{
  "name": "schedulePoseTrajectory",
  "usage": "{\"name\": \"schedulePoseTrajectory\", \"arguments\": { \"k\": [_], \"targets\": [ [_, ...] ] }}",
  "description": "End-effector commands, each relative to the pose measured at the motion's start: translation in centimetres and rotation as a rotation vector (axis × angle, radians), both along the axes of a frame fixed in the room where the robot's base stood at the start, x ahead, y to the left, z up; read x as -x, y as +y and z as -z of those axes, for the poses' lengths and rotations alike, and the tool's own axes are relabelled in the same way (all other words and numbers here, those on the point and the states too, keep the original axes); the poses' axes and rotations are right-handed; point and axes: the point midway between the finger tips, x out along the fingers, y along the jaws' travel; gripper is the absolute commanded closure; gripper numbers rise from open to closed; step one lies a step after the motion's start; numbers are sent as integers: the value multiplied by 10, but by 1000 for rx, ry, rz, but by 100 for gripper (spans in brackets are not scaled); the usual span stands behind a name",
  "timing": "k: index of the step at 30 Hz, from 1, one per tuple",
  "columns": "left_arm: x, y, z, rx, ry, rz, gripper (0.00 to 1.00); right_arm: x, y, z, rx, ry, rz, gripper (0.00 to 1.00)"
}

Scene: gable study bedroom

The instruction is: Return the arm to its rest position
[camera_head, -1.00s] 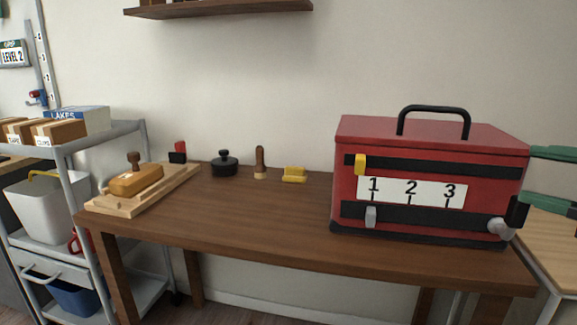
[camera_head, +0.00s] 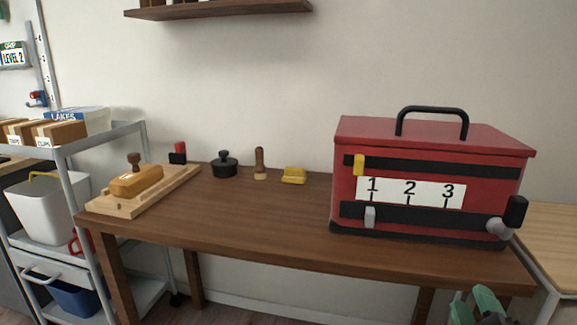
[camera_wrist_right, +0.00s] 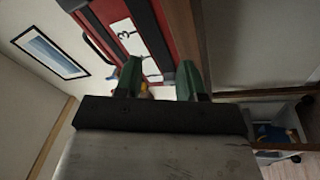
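My right gripper (camera_head: 482,308) shows at the bottom right of the head view, low in front of the table's right end and clear of the red box. In the right wrist view its two green fingers (camera_wrist_right: 160,82) stand apart with nothing held between them. The red box (camera_head: 432,142) with a black handle stands on the right of the brown table (camera_head: 260,226). It has a yellow slider, a 1-2-3 label and a grey knob at its lower right. The box (camera_wrist_right: 147,38) also shows beyond the fingers in the wrist view. My left gripper is not in view.
A wooden board (camera_head: 150,199) with a yellow-brown block lies on the table's left end. A black pot (camera_head: 224,166), a wooden-handled tool (camera_head: 260,164) and a yellow block (camera_head: 293,175) stand at the back. A grey shelf cart (camera_head: 68,190) is at left. The table's front middle is clear.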

Motion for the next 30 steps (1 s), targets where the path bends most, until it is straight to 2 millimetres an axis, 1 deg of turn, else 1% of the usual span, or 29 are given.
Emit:
{"name": "schedulePoseTrajectory", "arguments": {
  "k": [1,2,3,5,6,8,9,12,14,15,17,18,19,20,27,30],
  "targets": [
    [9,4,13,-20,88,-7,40,8,-1,41,-144,142,36,61],
    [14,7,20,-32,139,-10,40,14,-1,63,-222,222,59,61],
    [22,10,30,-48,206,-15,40,24,0,92,-320,328,91,61],
    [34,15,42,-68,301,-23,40,42,6,132,-452,480,137,61],
    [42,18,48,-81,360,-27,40,56,11,155,-530,575,167,61],
    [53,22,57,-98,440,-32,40,77,20,184,-632,707,210,61],
    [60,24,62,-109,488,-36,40,92,27,200,-690,787,235,61],
    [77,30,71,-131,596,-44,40,128,45,232,-818,970,295,61],
    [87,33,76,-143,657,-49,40,149,56,247,-882,1073,328,61],
    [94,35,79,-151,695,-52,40,164,64,255,-923,1139,350,61],
    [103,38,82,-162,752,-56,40,185,75,265,-980,1238,381,61],
    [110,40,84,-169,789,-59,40,200,83,271,-1017,1303,403,61],
    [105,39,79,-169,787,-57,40,191,81,264,-1004,1289,400,61],
    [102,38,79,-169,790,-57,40,187,80,264,-998,1287,401,61],
    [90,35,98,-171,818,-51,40,174,82,283,-986,1312,414,61],
    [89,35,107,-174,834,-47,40,174,82,292,-981,1328,422,61]
  ]
}}
